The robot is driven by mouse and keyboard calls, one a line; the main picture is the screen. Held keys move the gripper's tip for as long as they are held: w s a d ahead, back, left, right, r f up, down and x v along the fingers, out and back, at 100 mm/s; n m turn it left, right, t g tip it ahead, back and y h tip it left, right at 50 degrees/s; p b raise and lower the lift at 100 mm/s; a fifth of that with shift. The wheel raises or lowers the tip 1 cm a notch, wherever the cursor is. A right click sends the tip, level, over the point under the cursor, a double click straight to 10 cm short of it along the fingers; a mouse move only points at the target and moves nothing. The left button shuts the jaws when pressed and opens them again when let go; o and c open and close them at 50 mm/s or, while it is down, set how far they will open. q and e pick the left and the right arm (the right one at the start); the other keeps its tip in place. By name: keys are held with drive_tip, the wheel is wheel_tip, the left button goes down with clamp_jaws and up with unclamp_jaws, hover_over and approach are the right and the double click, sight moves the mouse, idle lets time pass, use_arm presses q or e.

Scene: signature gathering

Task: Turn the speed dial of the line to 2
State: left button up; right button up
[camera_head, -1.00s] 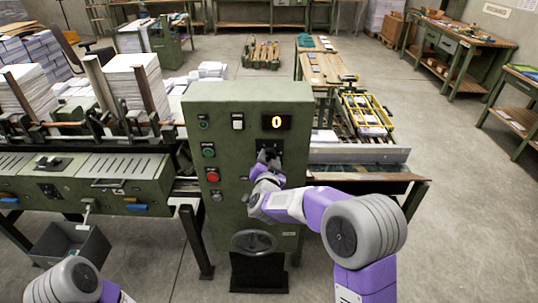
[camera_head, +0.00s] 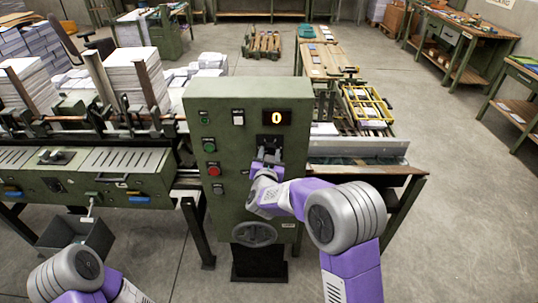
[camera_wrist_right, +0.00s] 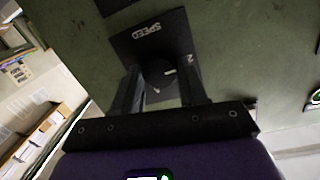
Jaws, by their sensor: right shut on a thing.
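The speed dial (camera_wrist_right: 158,70) is a dark knob on a black plate marked SPEED, with a 2 by its right side, in the right wrist view. My right gripper (camera_wrist_right: 161,82) is shut on it, one finger on each side. In the head view the dial plate (camera_head: 270,141) is on the green control cabinet (camera_head: 199,108), below a display (camera_head: 276,118) that reads 0. My right gripper (camera_head: 268,154) covers most of the dial there, and the dial's exact setting is hard to tell. My left arm shows at lower left, its gripper out of view.
A red button (camera_head: 214,170) and a green button (camera_head: 209,145) are left of the dial. A handwheel (camera_head: 254,234) sits low on the cabinet. The machine with paper stacks (camera_head: 137,67) stands to the left. Open floor lies to the right.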

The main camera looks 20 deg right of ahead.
drive_tip(key=o, duration=1.1)
drive_tip(key=shift+c, duration=0.2)
drive_tip(key=v, duration=0.7)
drive_tip(key=shift+s, duration=0.25)
